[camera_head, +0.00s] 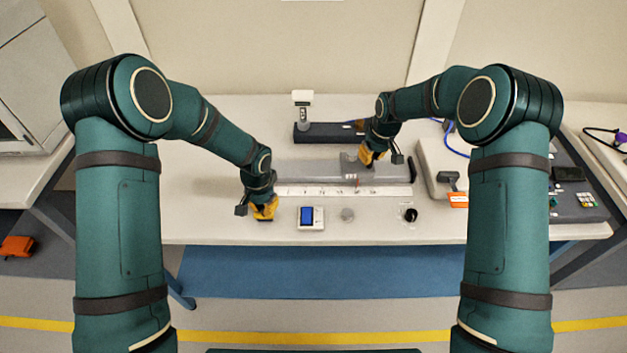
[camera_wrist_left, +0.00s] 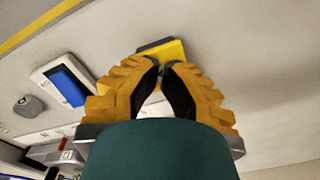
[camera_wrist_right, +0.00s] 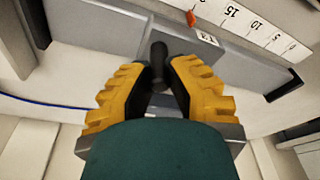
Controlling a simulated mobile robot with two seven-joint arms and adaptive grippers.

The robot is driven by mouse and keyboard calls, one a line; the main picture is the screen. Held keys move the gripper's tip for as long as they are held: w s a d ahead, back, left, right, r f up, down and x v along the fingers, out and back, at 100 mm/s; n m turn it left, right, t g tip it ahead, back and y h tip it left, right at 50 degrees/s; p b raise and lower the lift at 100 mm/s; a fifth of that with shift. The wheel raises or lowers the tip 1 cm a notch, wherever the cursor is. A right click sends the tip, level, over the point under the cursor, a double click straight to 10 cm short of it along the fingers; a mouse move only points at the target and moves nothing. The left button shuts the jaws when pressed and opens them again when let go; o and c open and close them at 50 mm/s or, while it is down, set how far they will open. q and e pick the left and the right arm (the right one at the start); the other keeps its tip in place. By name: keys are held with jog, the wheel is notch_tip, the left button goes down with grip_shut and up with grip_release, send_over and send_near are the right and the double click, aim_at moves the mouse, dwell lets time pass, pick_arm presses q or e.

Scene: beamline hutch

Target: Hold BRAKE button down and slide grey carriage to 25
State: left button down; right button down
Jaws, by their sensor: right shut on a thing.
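The grey carriage (camera_head: 351,167) sits on the long grey rail (camera_head: 310,168), right of its middle. My right gripper (camera_head: 372,156) is shut on the carriage's dark upright post (camera_wrist_right: 159,62). In the right wrist view a red pointer (camera_wrist_right: 191,18) stands beside the white scale (camera_wrist_right: 262,29), beyond the 15 mark; the exact reading cannot be told. My left gripper (camera_head: 264,212) is low over the table, left of the display, fingertips together. In the left wrist view a yellow box (camera_wrist_left: 168,49) lies at the fingertips; its button is hidden, and I cannot tell whether it is pressed.
A small white unit with a blue screen (camera_head: 311,217), a grey knob (camera_head: 347,214) and a black round item (camera_head: 409,215) lie along the table's front. A dark block with an upright instrument (camera_head: 303,109) stands behind the rail. A pale box (camera_head: 446,165) stands right of the rail.

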jog(key=shift+d, duration=2.35)
jog(key=c, duration=0.8)
grip_release()
jog(key=shift+w, duration=0.1)
jog(key=shift+a+r, duration=0.1)
jog(key=shift+r, duration=3.9)
